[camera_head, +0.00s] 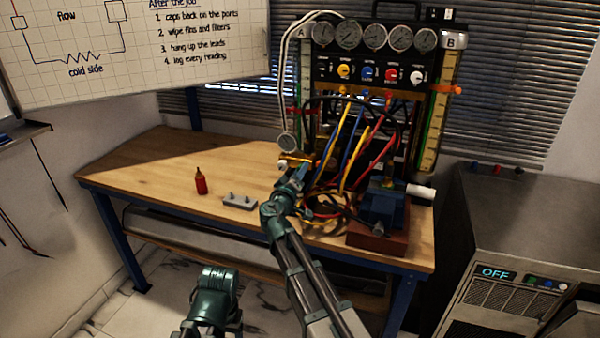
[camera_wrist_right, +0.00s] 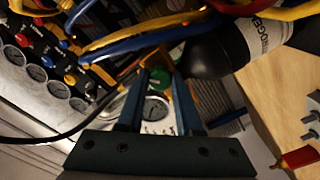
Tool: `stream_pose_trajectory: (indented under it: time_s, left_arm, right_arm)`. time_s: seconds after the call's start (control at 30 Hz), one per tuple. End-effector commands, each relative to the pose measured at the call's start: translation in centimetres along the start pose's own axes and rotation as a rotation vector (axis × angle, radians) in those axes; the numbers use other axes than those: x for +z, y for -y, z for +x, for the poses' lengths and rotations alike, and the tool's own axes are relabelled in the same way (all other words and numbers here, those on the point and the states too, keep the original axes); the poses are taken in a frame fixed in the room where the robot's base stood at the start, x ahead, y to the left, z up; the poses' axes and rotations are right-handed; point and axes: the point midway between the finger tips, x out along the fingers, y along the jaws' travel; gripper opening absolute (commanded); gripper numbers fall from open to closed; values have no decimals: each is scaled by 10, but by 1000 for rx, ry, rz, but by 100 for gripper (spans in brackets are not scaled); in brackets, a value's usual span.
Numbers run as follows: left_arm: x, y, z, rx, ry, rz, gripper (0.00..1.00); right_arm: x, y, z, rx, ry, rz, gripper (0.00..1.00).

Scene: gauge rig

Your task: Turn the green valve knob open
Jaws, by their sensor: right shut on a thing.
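My right gripper (camera_head: 295,172) reaches up to the brass fitting (camera_head: 296,158) at the left foot of the gauge rig. In the right wrist view the two blue fingers (camera_wrist_right: 160,77) stand on either side of the green valve knob (camera_wrist_right: 157,83) and are shut on it. A round white dial (camera_wrist_right: 156,109) shows between the fingers, just beside the knob. The knob's markings and how far it is turned cannot be made out. In the head view the knob is hidden behind the gripper.
The gauge rig (camera_head: 372,70) carries several dials and coloured knobs, with loose hoses (camera_head: 350,150) hanging close to the gripper. A dark labelled cylinder (camera_wrist_right: 228,52) lies near the fingers.

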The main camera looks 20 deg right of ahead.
Motion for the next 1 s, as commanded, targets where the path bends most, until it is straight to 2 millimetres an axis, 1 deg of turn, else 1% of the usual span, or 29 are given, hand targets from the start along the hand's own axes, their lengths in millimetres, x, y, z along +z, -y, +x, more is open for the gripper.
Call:
stream_pose_trajectory:
  time_s: [0.6,0.8,1.0]
  left_arm:
    - [0,0,0,0,0,0,69]
    - [0,0,0,0,0,0,69]
    - [0,0,0,0,0,0,69]
  right_arm:
    - [0,1,0,-1,-1,-570,0]
    - [0,1,0,-1,-1,-716,0]
    - [0,1,-1,-1,-1,-817,0]
